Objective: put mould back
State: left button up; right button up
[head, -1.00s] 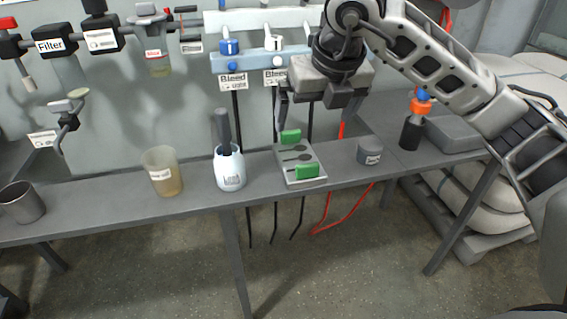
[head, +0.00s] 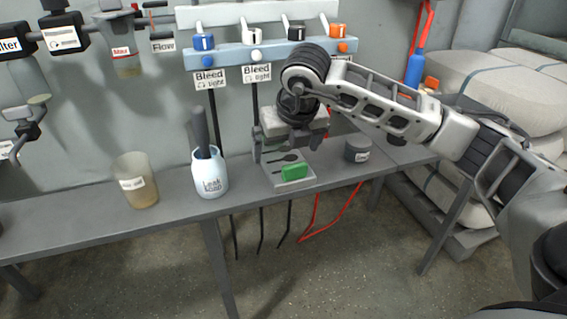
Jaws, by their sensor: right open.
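The mould (head: 281,183) is a grey plate with dark spoon-shaped hollows, lying on the bench right of the white leaf-label pot. A green handle (head: 295,172) stands at its front right. The green handle at its back is hidden by my right gripper. My right gripper (head: 280,151) is open and points down at the back part of the mould. One finger shows at the mould's back left. I cannot tell whether the fingers touch it. My left gripper is not in view.
A white pot (head: 210,180) with a dark handle and a tan cup (head: 145,195) stand left of the mould. The bench (head: 80,216) is clear at the left. Valves (head: 204,42) hang on the wall behind.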

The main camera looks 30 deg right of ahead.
aim_at(283, 159)
jog(key=x, duration=0.4)
jog(key=shift+b, duration=0.3)
jog(key=c, duration=1.4)
jog(key=shift+w+d+r, duration=0.1)
jog(key=shift+r, duration=0.05)
jog(key=shift+c, duration=1.2)
jog(key=shift+r, duration=0.1)
